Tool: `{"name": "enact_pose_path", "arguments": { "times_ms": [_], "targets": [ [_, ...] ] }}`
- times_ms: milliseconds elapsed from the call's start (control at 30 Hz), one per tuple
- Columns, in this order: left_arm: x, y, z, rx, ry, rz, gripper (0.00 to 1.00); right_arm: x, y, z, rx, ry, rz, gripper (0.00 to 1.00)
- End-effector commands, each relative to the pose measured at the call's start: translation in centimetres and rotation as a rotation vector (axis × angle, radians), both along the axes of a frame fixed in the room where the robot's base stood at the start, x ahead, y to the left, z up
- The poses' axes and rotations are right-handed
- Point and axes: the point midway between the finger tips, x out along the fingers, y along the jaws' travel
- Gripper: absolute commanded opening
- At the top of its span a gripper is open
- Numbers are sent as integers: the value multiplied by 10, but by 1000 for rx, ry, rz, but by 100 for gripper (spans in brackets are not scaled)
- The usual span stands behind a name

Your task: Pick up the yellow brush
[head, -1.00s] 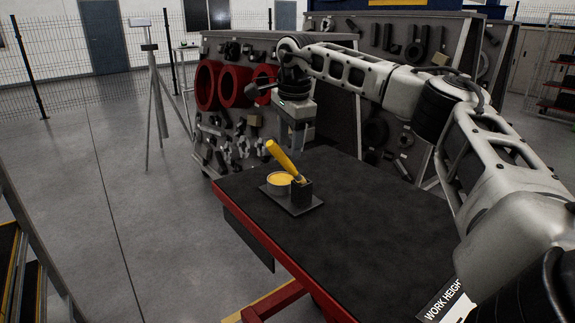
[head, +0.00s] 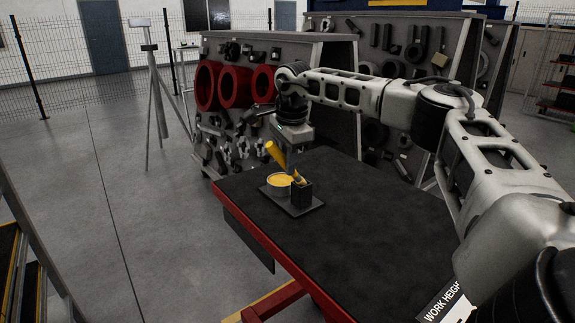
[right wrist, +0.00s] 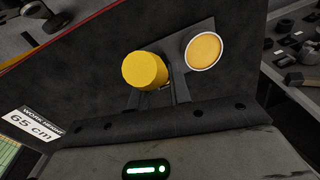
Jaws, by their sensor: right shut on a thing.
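The yellow brush (head: 275,153) leans in a small black holder (head: 302,194), its handle tilted up to the left. My right gripper (head: 290,157) has come down on the handle and is shut on it. The right wrist view looks along the brush (right wrist: 145,70), with its round handle end toward the camera between my fingers (right wrist: 160,92). The bristle end is low at the holder; whether it is still inside is hard to tell. My left gripper is not in view.
A round tin with yellow contents (head: 279,184) stands beside the holder on a dark tray (head: 307,207). The tray is on a black-topped table with a red edge (head: 258,228); the table's right part is clear. A tool panel (head: 235,128) stands behind.

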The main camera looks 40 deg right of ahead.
Motion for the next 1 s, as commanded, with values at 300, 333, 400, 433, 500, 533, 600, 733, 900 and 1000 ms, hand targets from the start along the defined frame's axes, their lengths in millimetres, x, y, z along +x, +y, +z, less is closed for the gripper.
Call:
{"name": "enact_pose_path", "arguments": {
  "times_ms": [300, 333, 400, 433, 500, 533, 600, 733, 900, 1000],
  "targets": [
    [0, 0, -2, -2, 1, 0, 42, 1, 0, 12, 1, -2, 0, 0],
    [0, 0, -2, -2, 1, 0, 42, 0, 0, 15, 1, -2, 0, 0],
    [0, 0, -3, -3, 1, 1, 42, 1, 0, 25, 1, -3, -1, 0],
    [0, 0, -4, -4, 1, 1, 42, 1, 0, 31, 2, -5, -2, 0],
    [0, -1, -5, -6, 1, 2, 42, -6, 6, 42, 2, -5, 5, 0],
    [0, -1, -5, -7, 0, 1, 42, -10, 9, 47, 1, -4, 4, 0],
    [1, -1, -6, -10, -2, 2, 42, -20, 17, 62, 2, -7, 5, 0],
    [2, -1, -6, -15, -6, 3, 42, -38, 32, 89, 1, -6, 4, 0],
    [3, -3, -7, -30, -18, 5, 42, -67, 56, 105, -1, -3, 4, 0],
    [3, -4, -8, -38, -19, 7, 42, -81, 68, 114, 0, -3, 3, 0]
  ]
}}
